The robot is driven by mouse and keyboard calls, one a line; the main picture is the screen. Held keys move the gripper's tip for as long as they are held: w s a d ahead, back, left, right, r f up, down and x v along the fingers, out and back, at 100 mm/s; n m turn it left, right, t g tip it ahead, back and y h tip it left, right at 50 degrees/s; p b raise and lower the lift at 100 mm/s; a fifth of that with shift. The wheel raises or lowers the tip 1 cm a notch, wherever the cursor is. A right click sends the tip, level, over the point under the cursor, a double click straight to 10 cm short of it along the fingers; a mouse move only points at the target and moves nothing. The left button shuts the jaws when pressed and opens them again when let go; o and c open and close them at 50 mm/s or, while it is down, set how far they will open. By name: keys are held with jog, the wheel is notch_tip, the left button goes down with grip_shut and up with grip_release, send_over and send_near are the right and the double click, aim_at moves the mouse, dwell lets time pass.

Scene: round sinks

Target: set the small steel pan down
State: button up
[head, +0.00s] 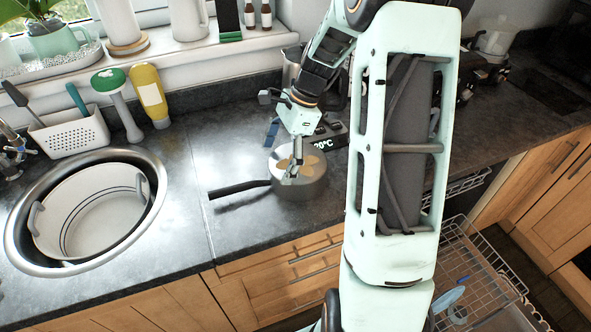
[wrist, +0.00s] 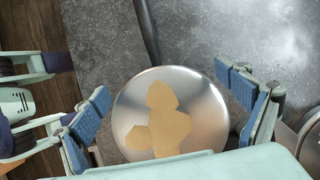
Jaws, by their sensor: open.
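The small steel pan (head: 307,183) stands upright on the dark counter in the head view, its black handle (head: 239,189) pointing left. In the wrist view the pan (wrist: 205,105) lies between the fingers, with flat tan pieces (wrist: 165,125) inside it and the handle (wrist: 147,32) running to the top. My gripper (head: 292,172) is over the pan in the head view. In the wrist view my gripper (wrist: 168,112) is open, with blue finger pads on either side of the pan. Whether a pad touches the pan I cannot tell.
A round sink (head: 153,165) with a white tub (head: 90,215) in it is at the left. A white basket (head: 70,133), a green-topped brush (head: 115,90) and a yellow bottle (head: 150,93) stand behind. A display reading 20°C (head: 325,144) is close behind the pan. An open dishwasher rack (head: 480,270) is at right.

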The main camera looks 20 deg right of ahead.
aim_at(270, 180)
jog(key=shift+s+p+x, duration=0.2)
jog(key=shift+p+x, duration=0.2)
jog(key=shift+x, duration=2.55)
jog(key=c, duration=2.4)
grip_shut()
